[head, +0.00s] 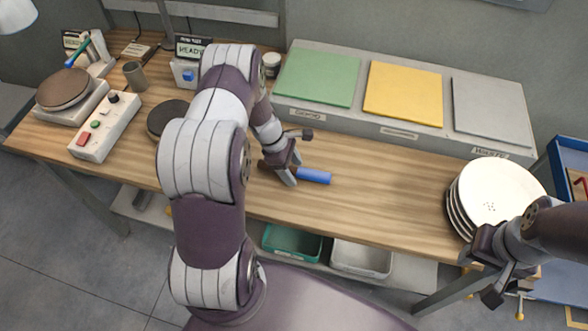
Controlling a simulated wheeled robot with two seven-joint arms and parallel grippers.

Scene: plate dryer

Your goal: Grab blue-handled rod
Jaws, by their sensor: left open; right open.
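The blue-handled rod lies on the wooden table near the middle of the head view, its thick blue handle (314,176) pointing right. The rest of the rod runs left behind my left gripper (291,172) and is mostly hidden. My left gripper is open, its fingers pointing down at the rod just left of the blue handle. I cannot tell whether the fingers touch it. My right gripper (494,270) is open and empty at the lower right, beside the front of a stack of white plates.
White plates (497,189) are stacked at the table's right end. A grey shelf with green (317,77), yellow (403,92) and grey (491,108) pads runs along the back. A control box (104,126) and a brown disc device (64,88) stand left. The table right of the handle is clear.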

